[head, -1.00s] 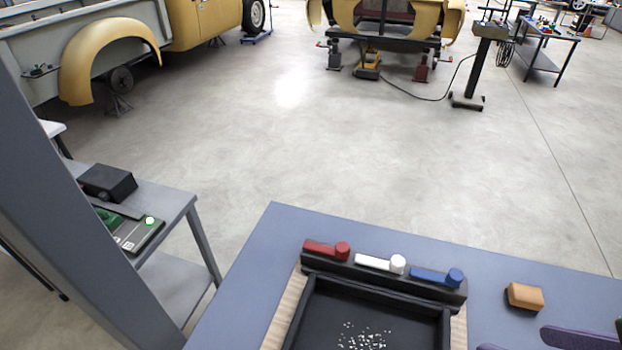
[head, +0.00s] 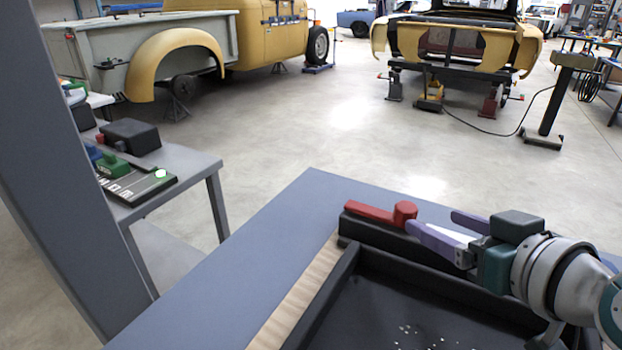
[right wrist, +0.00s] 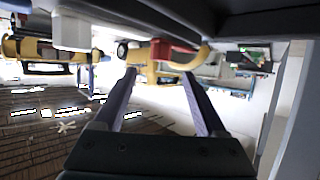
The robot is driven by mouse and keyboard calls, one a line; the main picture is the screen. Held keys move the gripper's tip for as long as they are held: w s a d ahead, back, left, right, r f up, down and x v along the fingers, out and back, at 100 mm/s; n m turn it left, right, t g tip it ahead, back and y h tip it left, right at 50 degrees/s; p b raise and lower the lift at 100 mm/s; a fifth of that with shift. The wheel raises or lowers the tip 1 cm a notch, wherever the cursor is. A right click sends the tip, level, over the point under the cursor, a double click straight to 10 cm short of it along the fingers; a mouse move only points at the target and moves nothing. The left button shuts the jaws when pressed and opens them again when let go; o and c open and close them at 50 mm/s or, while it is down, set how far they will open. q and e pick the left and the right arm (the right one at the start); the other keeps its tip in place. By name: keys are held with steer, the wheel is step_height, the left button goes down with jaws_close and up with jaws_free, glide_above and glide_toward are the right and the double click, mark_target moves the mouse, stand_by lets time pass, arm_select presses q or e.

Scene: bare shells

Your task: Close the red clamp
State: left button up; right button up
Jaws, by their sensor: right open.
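The red clamp (head: 375,212) lies along the dark back rail of the black tray, its lever to the left and its round knob at the right end. My right gripper (head: 432,222) is open and empty, coming in from the right with its purple fingers pointing at the knob. In the head view one fingertip is close beside the knob; I cannot tell whether they touch. In the right wrist view the red clamp (right wrist: 172,48) shows just beyond the fingertips, between them. My left gripper is out of view.
The black tray (head: 345,285) with small pale bits sits on the blue-grey table (head: 270,235). My right arm covers the rail's right side. The table's left is bare; a side bench (head: 195,160) stands beyond.

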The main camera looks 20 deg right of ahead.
mark_target(409, 210)
steer(key=b+x, duration=0.2)
steer(key=x, duration=0.7)
jaws_close()
stand_by(0.5)
stand_by(0.8)
